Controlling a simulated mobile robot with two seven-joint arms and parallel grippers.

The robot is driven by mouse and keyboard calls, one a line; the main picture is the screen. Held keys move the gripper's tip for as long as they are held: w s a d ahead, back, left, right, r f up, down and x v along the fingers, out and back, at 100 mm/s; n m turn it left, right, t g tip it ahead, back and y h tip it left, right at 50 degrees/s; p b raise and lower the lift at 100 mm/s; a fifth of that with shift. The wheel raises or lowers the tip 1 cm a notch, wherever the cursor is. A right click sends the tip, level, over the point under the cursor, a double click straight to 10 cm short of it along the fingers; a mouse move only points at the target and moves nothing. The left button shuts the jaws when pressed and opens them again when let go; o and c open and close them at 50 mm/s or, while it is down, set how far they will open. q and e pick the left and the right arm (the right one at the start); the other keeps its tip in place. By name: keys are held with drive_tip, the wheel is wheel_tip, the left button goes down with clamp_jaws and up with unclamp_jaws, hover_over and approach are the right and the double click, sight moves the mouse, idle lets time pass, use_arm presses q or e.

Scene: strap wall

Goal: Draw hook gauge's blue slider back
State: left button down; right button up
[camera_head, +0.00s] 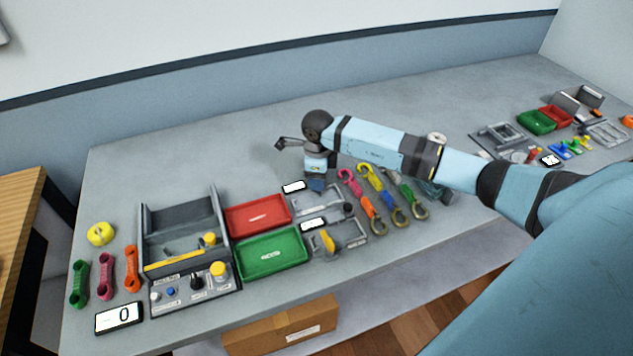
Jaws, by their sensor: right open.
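My right gripper (317,184) comes in from the right and points down over the back edge of a grey gauge fixture (325,208). It is open, and nothing clear shows between its fingers. A dark blue patch shows at the fingertips; I cannot tell whether it is the blue slider or part of the gripper. A second grey fixture (350,232) with a yellow part (327,241) stands in front. Which fixture is the hook gauge is too small to tell. My left gripper is not in view.
A red tray (258,217) and a green tray (270,253) lie left of the fixtures. Several coloured straps with hooks (372,190) lie to the right, under my forearm. A grey box with a control panel (190,287) stands at left. The table behind is clear.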

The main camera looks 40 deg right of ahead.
drive_tip(key=c, duration=0.6)
drive_tip(key=shift+c, duration=0.2)
drive_tip(key=shift+w+d+b, duration=0.1)
drive_tip(key=shift+w+b, duration=0.25)
drive_tip(key=shift+w, duration=0.1)
drive_tip(key=shift+w+d+b, duration=0.25)
drive_tip(key=shift+w+b, duration=0.55)
drive_tip(key=shift+w, duration=0.3)
drive_tip(key=shift+r, duration=0.1)
drive_tip(key=o, duration=0.6)
drive_tip(key=shift+c, duration=0.2)
